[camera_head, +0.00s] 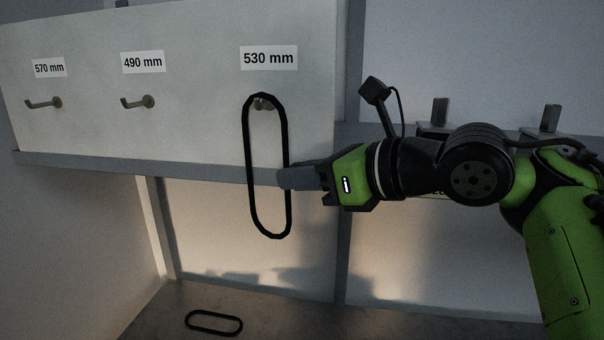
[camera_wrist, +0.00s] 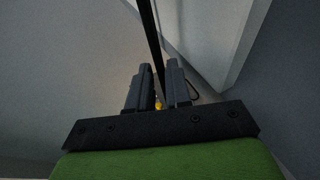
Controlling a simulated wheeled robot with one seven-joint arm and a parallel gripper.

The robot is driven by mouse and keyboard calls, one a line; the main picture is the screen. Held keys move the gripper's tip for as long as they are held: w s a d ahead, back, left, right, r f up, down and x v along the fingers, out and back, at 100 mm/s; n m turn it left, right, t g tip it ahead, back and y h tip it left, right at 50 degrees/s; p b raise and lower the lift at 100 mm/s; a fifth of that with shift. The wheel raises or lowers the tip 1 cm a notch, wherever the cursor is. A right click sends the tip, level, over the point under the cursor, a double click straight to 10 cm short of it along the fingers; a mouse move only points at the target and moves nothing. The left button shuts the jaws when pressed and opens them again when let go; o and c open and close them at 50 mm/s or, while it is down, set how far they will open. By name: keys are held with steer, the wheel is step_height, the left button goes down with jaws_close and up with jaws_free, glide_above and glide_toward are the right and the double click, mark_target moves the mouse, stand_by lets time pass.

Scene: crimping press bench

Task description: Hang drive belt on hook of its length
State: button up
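A black drive belt (camera_head: 247,180) is a long upright loop in front of the board's right part, below the "530 mm" label (camera_head: 269,58). The hook (camera_head: 262,103) under that label shows just inside the loop's top end. I cannot tell whether the belt rests on it or is only in front of it. My gripper (camera_head: 284,179) comes from the right and is shut on the belt's right strand, below its middle. In the wrist view the belt (camera_wrist: 149,25) runs between the two fingers (camera_wrist: 159,80).
Empty hooks sit under the "570 mm" label (camera_head: 48,67) and the "490 mm" label (camera_head: 143,62) to the left. Another black belt (camera_head: 214,323) lies flat on the bench below. A ledge (camera_head: 130,163) runs along the board's lower edge, behind the held belt.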

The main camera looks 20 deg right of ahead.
steer(key=o, duration=0.3)
steer(key=p+v, duration=0.2)
steer(key=v, duration=1.3)
steer(key=shift+s+d, duration=0.2)
steer(key=shift+s, duration=0.2)
